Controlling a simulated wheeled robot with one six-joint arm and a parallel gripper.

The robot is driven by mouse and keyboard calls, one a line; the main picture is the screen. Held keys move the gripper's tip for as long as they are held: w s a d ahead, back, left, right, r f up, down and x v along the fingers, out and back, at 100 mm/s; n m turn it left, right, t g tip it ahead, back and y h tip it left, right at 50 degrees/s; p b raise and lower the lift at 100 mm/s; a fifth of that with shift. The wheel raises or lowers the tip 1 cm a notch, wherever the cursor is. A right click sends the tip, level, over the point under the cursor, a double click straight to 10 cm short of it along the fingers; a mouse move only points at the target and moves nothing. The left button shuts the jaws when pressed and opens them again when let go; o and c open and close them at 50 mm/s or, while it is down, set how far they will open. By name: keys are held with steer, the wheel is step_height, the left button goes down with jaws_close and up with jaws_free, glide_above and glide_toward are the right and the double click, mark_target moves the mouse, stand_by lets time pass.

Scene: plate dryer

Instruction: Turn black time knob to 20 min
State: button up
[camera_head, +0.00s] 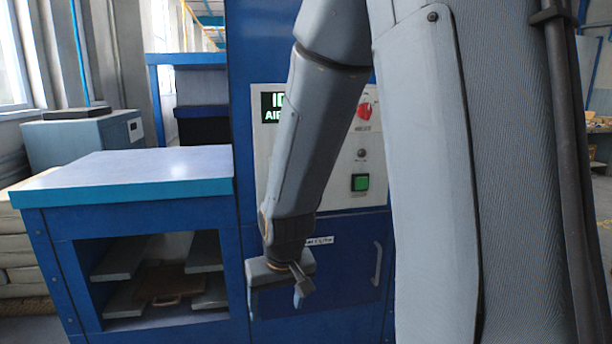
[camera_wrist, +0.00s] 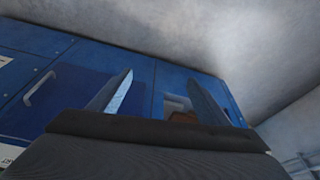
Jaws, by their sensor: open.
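The light control panel (camera_head: 345,190) is on the front of the blue dryer in the head view, partly hidden behind my arm. It carries a red knob (camera_head: 364,111), a small dark knob (camera_head: 361,153) and a green button (camera_head: 360,183). A black time knob cannot be made out for certain; the small dark one is too small to read. My gripper (camera_head: 276,302) hangs below the panel, in front of the lower blue door, pointing down. In the wrist view my gripper (camera_wrist: 160,95) has its two fingers apart with nothing between them.
A blue workbench (camera_head: 125,170) with open shelves stands left of my gripper. The lower blue door (camera_head: 345,255) has a vertical handle (camera_head: 377,264), which also shows in the wrist view (camera_wrist: 42,88). A display (camera_head: 271,107) is partly covered by my arm. Grey floor lies beyond.

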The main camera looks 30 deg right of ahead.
steer(key=w+d+r+m+t+h+p, duration=0.1)
steer(key=w+d+r+t+p, duration=0.3)
steer(key=w+d, duration=0.3)
steer(key=w+d+r+m+t+h+p, duration=0.2)
steer(key=w+d+r+t+p, duration=0.2)
steer(key=w, duration=1.1)
steer(key=w+d+r+m+t+h+p, duration=0.1)
steer(key=w+d+r+t+p, duration=0.4)
steer(key=w+d, duration=0.5)
steer(key=shift+w+d+r+m+t+h, duration=0.2)
steer(key=shift+w+r+m+t+h, duration=0.25)
steer(key=shift+w+r, duration=0.3)
steer(key=shift+c, duration=0.4)
steer(key=c, duration=1)
